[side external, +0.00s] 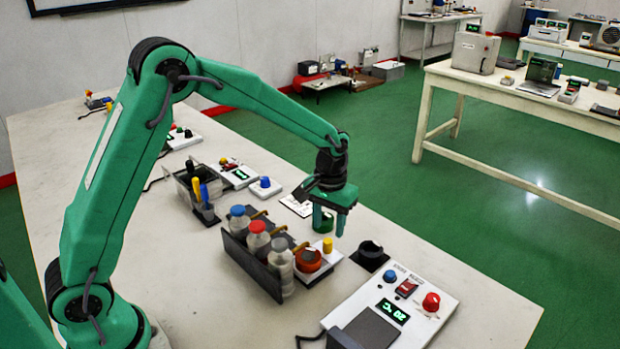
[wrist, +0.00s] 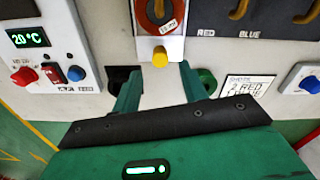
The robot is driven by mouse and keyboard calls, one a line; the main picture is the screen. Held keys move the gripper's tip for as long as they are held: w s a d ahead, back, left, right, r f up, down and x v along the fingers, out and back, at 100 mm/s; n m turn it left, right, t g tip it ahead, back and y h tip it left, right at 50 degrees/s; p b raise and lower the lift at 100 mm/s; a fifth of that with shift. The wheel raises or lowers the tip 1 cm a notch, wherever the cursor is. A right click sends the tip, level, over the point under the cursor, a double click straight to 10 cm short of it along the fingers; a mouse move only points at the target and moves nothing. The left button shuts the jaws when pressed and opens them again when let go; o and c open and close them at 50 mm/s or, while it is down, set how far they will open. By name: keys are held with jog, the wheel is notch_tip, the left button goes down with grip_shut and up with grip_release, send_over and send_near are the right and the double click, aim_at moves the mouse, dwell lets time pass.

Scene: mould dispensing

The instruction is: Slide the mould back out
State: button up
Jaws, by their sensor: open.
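The likely mould is an orange-red round piece (side external: 308,260) with a dark centre, at the front end of the bottle rack. A white plate (side external: 332,257) with an upright yellow knob (side external: 327,245) sits beside it. In the wrist view the orange ring (wrist: 143,22), the white plate (wrist: 173,46) and the yellow knob (wrist: 160,57) are at top centre; the ring is cut by the top edge. My gripper (side external: 329,232) is open and empty, pointing down near the knob. In the wrist view the knob shows between and beyond its fingertips (wrist: 160,72); whether they touch it is unclear.
A black rack (side external: 252,268) holds bottles with blue, red and grey caps. A black round holder (side external: 370,252) and a green round piece (side external: 324,222) flank the plate. A control box reading 20 °C (side external: 392,311) stands front right. A card marked SHOTS (wrist: 247,88) lies near.

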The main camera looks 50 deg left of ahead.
aim_at(328, 240)
jog(key=shift+f, duration=2.95)
grip_shut()
